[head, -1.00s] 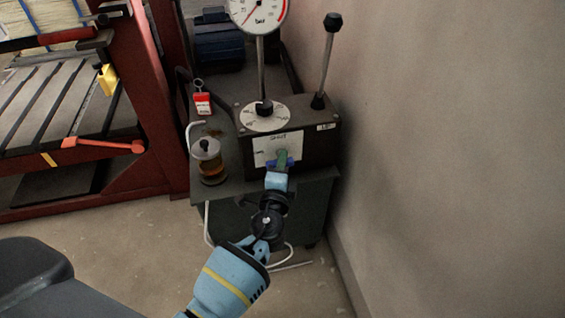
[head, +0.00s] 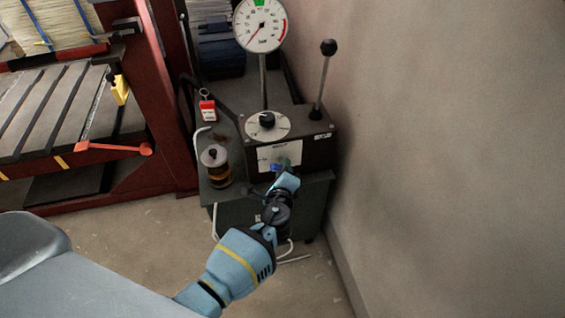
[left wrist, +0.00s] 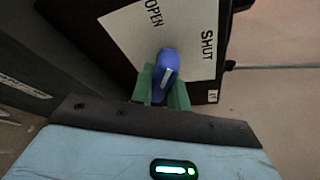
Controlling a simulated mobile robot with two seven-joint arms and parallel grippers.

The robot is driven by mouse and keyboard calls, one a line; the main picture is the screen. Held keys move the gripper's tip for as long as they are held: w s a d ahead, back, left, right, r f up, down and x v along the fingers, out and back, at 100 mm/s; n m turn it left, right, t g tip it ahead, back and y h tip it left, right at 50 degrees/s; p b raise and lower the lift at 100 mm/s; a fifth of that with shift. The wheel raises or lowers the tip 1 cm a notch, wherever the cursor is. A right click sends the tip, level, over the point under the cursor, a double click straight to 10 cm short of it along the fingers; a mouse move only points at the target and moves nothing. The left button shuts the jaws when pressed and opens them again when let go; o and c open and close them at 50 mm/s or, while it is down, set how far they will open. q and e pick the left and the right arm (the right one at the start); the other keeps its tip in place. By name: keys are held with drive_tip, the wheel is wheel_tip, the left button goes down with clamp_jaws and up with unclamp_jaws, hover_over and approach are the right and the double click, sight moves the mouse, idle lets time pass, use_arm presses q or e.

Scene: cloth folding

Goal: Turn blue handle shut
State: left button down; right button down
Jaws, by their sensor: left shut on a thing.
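The blue handle (left wrist: 167,66) is on a white label plate (left wrist: 122,35) marked OPEN and SHUT, on the front of a dark control box. In the left wrist view it stands between the two words, slightly tilted. My left gripper (left wrist: 162,92) has its green fingertips on both sides of the handle and is shut on it. In the head view the handle (head: 275,167) is partly hidden by my left gripper (head: 285,166) at the box front (head: 318,155). My right gripper is not in view.
A pressure gauge (head: 260,25) and a black-knobbed lever (head: 323,80) rise from the box. A jar of amber liquid (head: 215,166) and a red tag (head: 207,108) are to its left. A red-framed rack (head: 165,100) is further left. A bare wall is on the right.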

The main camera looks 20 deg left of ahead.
use_arm(q)
drive_tip(key=shift+w+r+m+g+p, duration=0.1)
drive_tip(key=shift+r+m+g+p, duration=0.25)
drive_tip(key=shift+m+p, duration=0.45)
drive_tip(key=m+g+y+p, duration=0.1)
drive_tip(key=m+p, duration=0.1)
drive_tip(key=shift+f+m, duration=0.1)
drive_tip(key=shift+m, duration=0.2)
drive_tip(key=shift+f+m+g+y+p, duration=0.15)
drive_tip(key=shift+m+g+y+p, duration=0.45)
drive_tip(key=shift+m, duration=0.3)
drive_tip(key=shift+f+m+g+y, duration=0.1)
drive_tip(key=shift+m+g+y, duration=0.45)
drive_tip(key=shift+m, duration=0.45)
drive_tip(key=shift+y, duration=0.25)
drive_tip(key=c, duration=1.4)
unclamp_jaws()
drive_tip(key=shift+o, duration=0.2)
